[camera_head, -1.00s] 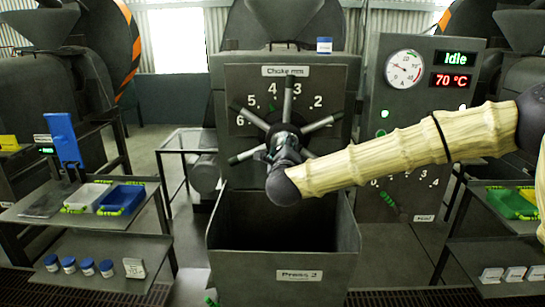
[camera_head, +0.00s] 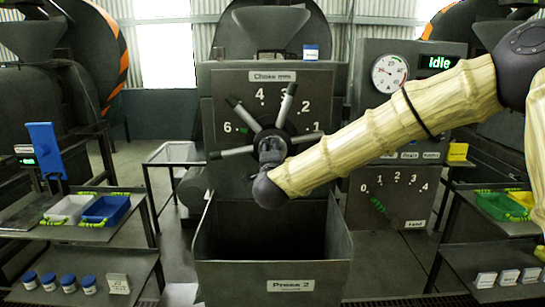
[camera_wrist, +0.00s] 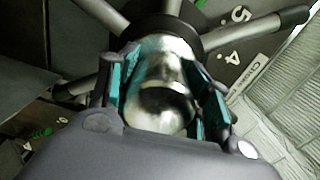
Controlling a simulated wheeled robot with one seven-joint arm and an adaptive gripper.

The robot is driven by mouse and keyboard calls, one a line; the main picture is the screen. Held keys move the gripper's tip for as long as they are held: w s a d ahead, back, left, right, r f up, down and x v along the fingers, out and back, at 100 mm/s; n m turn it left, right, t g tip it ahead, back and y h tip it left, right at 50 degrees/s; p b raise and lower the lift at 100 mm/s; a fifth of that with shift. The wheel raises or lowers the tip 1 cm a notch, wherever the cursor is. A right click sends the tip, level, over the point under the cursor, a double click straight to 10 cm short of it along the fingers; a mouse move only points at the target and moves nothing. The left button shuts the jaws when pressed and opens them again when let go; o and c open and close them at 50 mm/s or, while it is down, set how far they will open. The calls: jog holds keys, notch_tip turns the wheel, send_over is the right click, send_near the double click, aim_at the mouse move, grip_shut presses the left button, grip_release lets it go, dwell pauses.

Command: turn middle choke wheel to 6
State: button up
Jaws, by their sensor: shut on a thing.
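The middle choke wheel (camera_head: 287,103) is a dark hub with grey spokes on the front of Press 2. Its dial plate (camera_head: 222,95) carries numbers rising from 1 at right to 6 at left. A small green mark (camera_head: 243,130) shows close beside the 6. My gripper (camera_head: 270,150) is at the wheel's centre, its fingers mostly hidden behind my wrist in the head view. In the wrist view, my gripper (camera_wrist: 172,72) has its teal-padded fingers closed on both sides of the wheel's shiny metal centre knob (camera_wrist: 160,105). Dark-gripped spokes and the 5 and 4 show beyond.
An open bin (camera_head: 275,268) labelled Press 2 stands under the wheel. A control panel (camera_head: 362,120) with a gauge and an Idle display is at right. A shelf (camera_head: 75,228) with trays stands at left, with another tray shelf (camera_head: 490,235) at right.

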jog(key=shift+f+n, duration=0.1)
jog(key=shift+n, duration=0.3)
jog(key=o, duration=1.5)
jog(key=shift+c, duration=0.2)
jog(key=s, duration=1.2)
jog(key=shift+d, duration=0.15)
